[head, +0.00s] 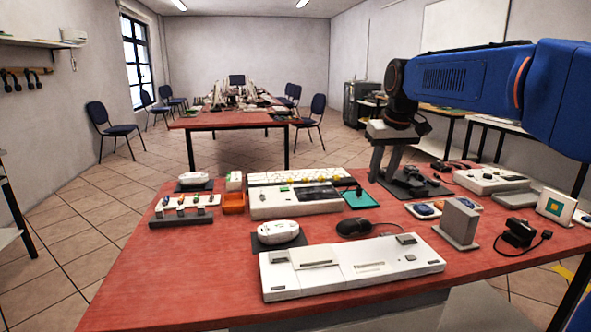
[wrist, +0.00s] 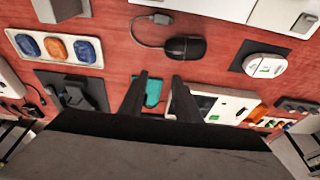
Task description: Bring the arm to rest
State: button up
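My arm (head: 455,80) reaches in from the right edge of the head view, its blue links above the red table. My gripper (head: 383,175) hangs down from it over the back right part of the table. In the wrist view my gripper (wrist: 160,76) shows two dark fingers set apart with nothing held between them. A teal pad (wrist: 153,92) shows behind the fingers, on the table below; it also shows in the head view (head: 360,199). I cannot tell how high the fingertips are above the table.
The red table (head: 200,270) bears a white console (head: 350,268) at the front and a black mouse (head: 354,227). A grey block (head: 459,222) stands on the right. A dark stand (head: 410,181) lies close to my gripper. The table's front left is bare.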

jog(key=shift+m+t, duration=0.4)
jog(key=shift+m, duration=0.2)
jog(key=s+d+f, duration=0.1)
jog(key=s+f, duration=0.1)
jog(key=s, duration=0.4)
jog(key=s+d+f, duration=0.1)
jog(key=s+f, duration=0.1)
jog(key=s, duration=0.5)
jog(key=s+d+f, duration=0.2)
jog(key=s+f, duration=0.1)
jog(key=s, duration=0.3)
jog(key=shift+s+f, duration=0.1)
jog(key=shift+s, duration=0.2)
jog(key=s+d+f+m, duration=0.1)
jog(key=s+f, duration=1.2)
jog(key=s, duration=0.2)
jog(key=shift+d+t+h, duration=0.3)
jog(key=shift+d+t, duration=0.1)
